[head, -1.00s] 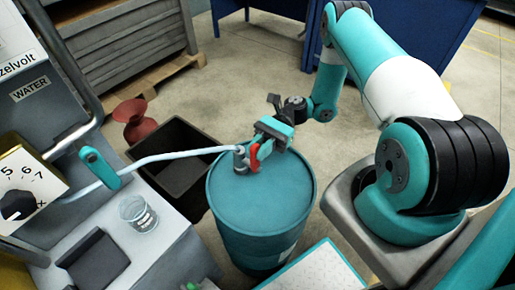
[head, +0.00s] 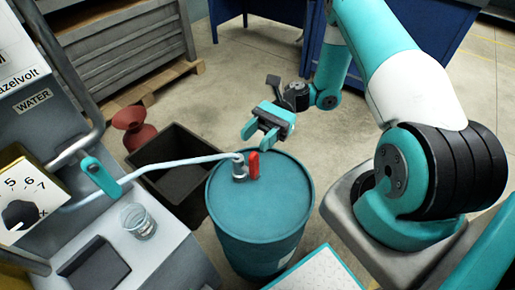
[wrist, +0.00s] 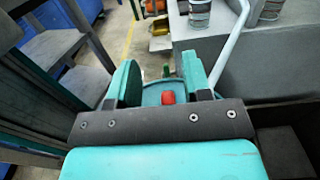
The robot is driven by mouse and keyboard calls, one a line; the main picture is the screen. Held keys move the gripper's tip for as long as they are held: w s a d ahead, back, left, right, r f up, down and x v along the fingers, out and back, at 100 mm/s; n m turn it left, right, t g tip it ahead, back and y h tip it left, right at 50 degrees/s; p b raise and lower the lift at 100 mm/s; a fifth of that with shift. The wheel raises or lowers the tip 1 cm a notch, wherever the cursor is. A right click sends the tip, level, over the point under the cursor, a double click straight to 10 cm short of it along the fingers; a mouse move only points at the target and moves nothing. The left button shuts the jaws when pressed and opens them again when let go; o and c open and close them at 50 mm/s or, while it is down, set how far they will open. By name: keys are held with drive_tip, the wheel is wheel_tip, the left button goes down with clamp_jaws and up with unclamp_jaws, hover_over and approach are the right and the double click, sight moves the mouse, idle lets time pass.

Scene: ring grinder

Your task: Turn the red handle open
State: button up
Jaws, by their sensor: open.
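The red handle (head: 253,164) stands upright on the right side of a grey valve fitting (head: 239,169) on top of the teal barrel (head: 262,205). My gripper (head: 256,136) is open and empty, behind and above the handle in the head view, apart from it. In the wrist view, the red handle (wrist: 168,97) shows small between my two teal fingertips (wrist: 166,85), beyond them. The lower part of the handle is hidden there by my gripper body.
A light-blue pipe (head: 185,162) runs left from the valve to the machine with a teal lever (head: 99,176). A clear cup (head: 139,221) stands on the grey ledge. A black open bin (head: 172,160) and a red funnel (head: 134,124) are behind left of the barrel.

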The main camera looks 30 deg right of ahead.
wheel_tip(320, 180, up, 12)
drive_tip(key=p, duration=1.1)
drive_tip(key=shift+r, duration=0.15)
drive_tip(key=shift+s, duration=0.15)
